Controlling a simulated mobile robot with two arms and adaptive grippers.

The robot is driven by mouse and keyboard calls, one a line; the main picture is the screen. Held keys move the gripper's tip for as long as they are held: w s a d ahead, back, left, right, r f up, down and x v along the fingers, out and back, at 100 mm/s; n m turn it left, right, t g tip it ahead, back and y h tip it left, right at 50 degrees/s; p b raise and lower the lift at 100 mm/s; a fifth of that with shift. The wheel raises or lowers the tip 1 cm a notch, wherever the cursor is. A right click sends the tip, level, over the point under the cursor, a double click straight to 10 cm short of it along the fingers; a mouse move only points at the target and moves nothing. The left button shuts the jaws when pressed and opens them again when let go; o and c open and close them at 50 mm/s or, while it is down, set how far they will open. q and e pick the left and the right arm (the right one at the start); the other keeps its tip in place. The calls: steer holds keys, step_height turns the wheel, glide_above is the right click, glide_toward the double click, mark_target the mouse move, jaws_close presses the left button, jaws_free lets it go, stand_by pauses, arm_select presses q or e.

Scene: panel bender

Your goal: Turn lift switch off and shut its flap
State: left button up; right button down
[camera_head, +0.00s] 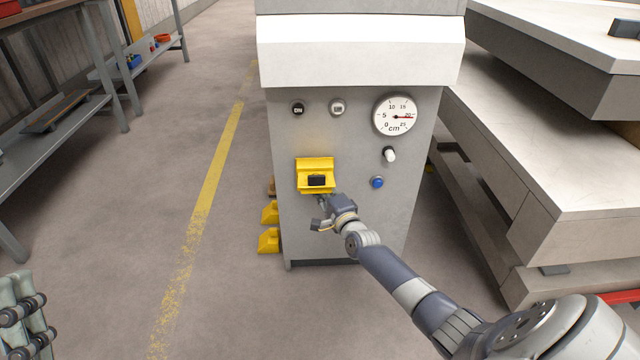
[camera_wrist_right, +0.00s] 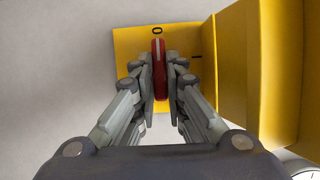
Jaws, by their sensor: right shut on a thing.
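The lift switch is a yellow box (camera_head: 315,187) on the grey front panel of the machine. Its flap (camera_head: 315,163) stands open above it in the head view; in the wrist view the open flap (camera_wrist_right: 235,70) is at the right. The red switch knob (camera_wrist_right: 158,62) has its white line toward the 0 mark, with the I mark to the right. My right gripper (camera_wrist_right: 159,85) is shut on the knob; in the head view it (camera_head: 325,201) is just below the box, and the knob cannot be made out. My left gripper (camera_head: 22,312) is partly in view at the lower left, away from the machine.
Above the box are two round buttons (camera_head: 298,109) and a cm gauge (camera_head: 396,116). A black-and-white switch (camera_head: 389,155) and a blue button (camera_head: 377,182) are to the right. Yellow pedals (camera_head: 269,241) stand at the lower left. Stacked slabs (camera_head: 560,165) flank the right.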

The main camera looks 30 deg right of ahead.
arm_select(q)
steer(key=shift+w+d+f+g, duration=0.1)
steer(key=shift+w+f+g, duration=0.6)
steer(key=shift+w, duration=0.25)
arm_select(e)
steer(key=shift+f, duration=0.1)
steer(key=c, duration=1.6)
jaws_free()
steer(key=shift+c, duration=0.2)
arm_select(q)
steer(key=shift+y, duration=0.4)
arm_select(e)
steer(key=s+a, duration=0.2)
steer(key=s, duration=1)
steer(key=shift+w, duration=0.1)
steer(key=shift+c, duration=0.6)
